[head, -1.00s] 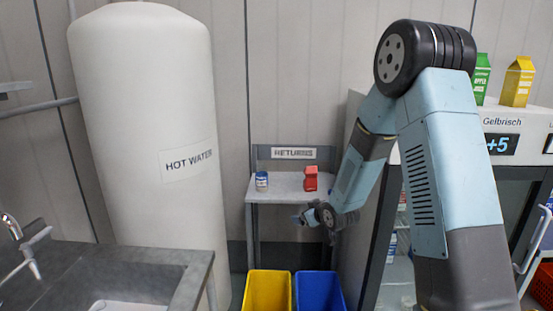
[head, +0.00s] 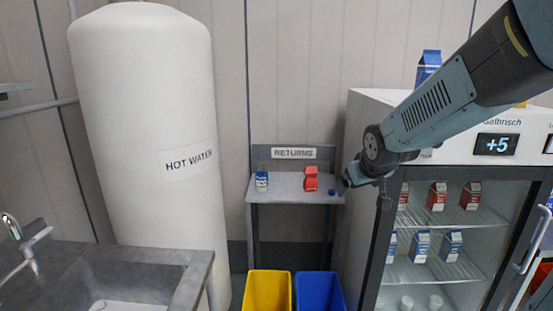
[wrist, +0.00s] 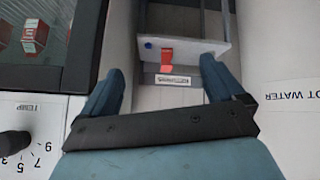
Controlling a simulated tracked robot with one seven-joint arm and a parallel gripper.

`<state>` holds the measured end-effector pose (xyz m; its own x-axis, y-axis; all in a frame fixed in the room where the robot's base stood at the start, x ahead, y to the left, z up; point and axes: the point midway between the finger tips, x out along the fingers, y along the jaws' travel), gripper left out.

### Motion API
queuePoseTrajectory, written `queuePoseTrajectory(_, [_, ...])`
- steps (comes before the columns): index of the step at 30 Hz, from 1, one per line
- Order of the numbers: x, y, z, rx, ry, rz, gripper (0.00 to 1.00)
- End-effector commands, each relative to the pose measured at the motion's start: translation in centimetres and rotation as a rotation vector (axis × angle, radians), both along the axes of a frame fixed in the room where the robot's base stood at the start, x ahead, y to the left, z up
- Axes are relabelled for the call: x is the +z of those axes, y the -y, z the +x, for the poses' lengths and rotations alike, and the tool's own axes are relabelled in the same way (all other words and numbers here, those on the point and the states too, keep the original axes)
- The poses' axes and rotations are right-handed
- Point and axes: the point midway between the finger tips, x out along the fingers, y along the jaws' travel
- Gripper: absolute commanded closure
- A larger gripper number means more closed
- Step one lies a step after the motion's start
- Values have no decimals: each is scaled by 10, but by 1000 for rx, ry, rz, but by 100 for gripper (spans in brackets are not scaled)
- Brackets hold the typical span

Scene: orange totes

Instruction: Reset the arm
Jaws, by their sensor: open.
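My gripper (head: 365,188) is in front of the fridge's left edge, beside the returns table. In the wrist view my gripper (wrist: 160,78) is open, with its two blue fingers spread and nothing between them. My arm stretches in from the upper right of the head view and hides part of the fridge top.
A returns table (head: 285,197) bears a blue-and-white container (head: 262,181), a red carton (head: 311,178) and a small blue object (head: 332,192). Below are yellow (head: 268,292) and blue (head: 320,292) bins. A fridge (head: 365,130) with cartons stands right, a water tank (head: 145,130) left.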

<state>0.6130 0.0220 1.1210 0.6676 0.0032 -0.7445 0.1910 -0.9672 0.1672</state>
Motion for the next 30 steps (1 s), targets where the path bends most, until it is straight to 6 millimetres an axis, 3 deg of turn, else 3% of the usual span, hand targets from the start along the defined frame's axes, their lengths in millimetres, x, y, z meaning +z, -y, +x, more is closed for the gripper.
queuePoseTrajectory(6, [28,13,-62,-76,-61,30,5])
queuePoseTrajectory(18, [52,23,-180,-185,-188,112,5])
queuePoseTrajectory(24, [54,23,-215,-208,-228,138,5])
queuePoseTrajectory(30, [54,22,-223,-213,-240,146,5])
